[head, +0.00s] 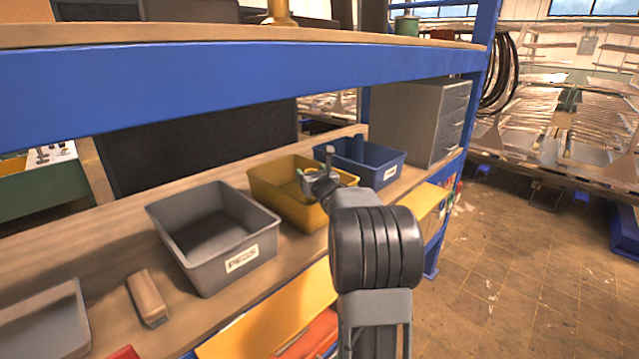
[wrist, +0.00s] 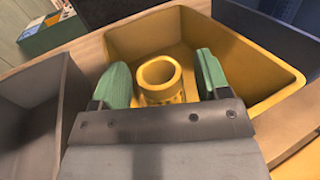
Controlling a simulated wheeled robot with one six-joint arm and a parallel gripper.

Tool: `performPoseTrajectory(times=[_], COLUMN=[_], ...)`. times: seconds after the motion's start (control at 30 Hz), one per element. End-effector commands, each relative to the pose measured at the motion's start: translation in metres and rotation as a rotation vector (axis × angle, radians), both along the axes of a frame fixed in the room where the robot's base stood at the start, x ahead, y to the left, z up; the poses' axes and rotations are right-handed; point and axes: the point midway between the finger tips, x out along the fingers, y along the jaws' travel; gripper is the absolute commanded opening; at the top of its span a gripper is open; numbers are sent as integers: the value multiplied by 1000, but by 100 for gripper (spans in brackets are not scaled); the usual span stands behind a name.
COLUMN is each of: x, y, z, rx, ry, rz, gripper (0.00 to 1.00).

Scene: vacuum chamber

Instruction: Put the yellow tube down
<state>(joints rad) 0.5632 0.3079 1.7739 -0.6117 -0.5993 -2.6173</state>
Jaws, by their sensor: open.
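The yellow tube (wrist: 158,72) stands upright in the yellow bin (wrist: 240,62), its round open top facing up in the wrist view. My gripper (wrist: 163,76) is open, with one green finger on each side of the tube and a gap visible on both sides. The tube's lower part is hidden behind the gripper body. In the head view my gripper (head: 318,178) reaches into the yellow bin (head: 262,184) on the shelf; I cannot make out the tube there.
A grey bin (head: 190,250) stands left of the yellow bin and a blue bin (head: 385,172) right of it. A grey drawer cabinet (head: 400,115) is behind the blue bin. A brown block (head: 147,298) lies on the wooden shelf. A blue beam (head: 230,80) crosses above.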

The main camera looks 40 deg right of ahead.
Motion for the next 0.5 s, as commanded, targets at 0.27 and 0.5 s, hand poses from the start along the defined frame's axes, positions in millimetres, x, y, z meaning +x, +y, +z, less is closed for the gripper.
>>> performPoseTrajectory(times=[0.27,0.5], x=[-52,-90], y=[11,21], z=[-4,-3], rx=[-2,-2], ry=[-1,-1], rz=[-3,-2], gripper=[69,69])
